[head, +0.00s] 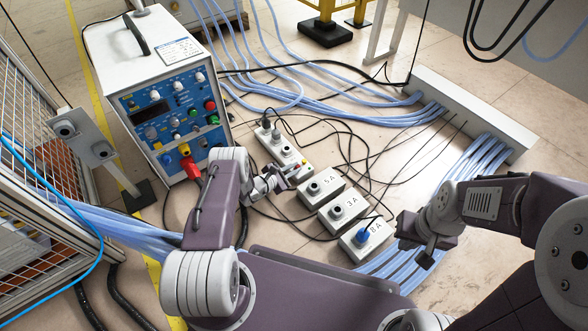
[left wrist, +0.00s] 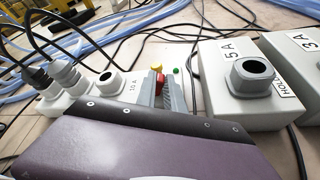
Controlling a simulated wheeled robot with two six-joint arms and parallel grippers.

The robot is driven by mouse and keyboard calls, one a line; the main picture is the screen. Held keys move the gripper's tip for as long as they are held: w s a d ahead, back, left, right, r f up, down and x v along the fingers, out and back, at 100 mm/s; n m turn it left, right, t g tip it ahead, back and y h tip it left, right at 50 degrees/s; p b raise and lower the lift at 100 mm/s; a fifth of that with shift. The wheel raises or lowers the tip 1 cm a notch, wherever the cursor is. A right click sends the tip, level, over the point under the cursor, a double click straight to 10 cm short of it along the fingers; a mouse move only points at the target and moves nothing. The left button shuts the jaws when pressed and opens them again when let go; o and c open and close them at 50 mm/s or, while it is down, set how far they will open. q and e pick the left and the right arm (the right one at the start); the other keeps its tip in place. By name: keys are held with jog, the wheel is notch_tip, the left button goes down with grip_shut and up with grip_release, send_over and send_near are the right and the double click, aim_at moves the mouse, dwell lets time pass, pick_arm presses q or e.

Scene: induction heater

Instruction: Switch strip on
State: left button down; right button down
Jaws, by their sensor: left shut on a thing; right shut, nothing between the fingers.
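The white power strip (head: 281,148) lies on the floor, with dark plugs in its far end and an empty socket marked 10A. It also shows in the left wrist view (left wrist: 84,108). My left gripper (head: 283,178) is at the strip's near end. In the left wrist view its fingers (left wrist: 162,92) are closed around a small red switch (left wrist: 161,79). A yellow part and a green dot show just beyond the fingertips. The fingers hide part of the switch, so its position cannot be told. My right gripper (head: 427,258) is shut and empty, over blue hoses at the right.
Socket boxes marked 5A (head: 321,187), 3A (head: 343,211) and 8A (head: 366,240) stand right of the strip; a blue plug sits in 8A. Black cables and blue hoses (head: 330,80) cross the floor. The heater cabinet (head: 160,85) and a wire cage (head: 40,190) stand left.

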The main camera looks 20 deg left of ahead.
pick_arm(q)
jog(key=n, duration=0.1)
jog(key=a+n+g+h, duration=0.1)
jog(key=w+n+g+h, duration=0.1)
jog(key=n, duration=0.1)
jog(key=shift+w+a+r, duration=0.1)
jog(key=shift+a+r, duration=0.05)
jog(key=shift+a, duration=0.15)
jog(key=shift+w+a+f+n+g+h, duration=0.1)
jog(key=shift+w+a+n+g+h, duration=0.25)
jog(key=shift+n, duration=0.3)
jog(key=shift+w+a+f+n+g+h, duration=0.1)
jog(key=shift+a+n+h, duration=0.05)
jog(key=shift+n+h, duration=0.4)
jog(key=shift+n, duration=0.3)
jog(key=c, duration=1.7)
grip_release()
jog(key=shift+s, duration=0.1)
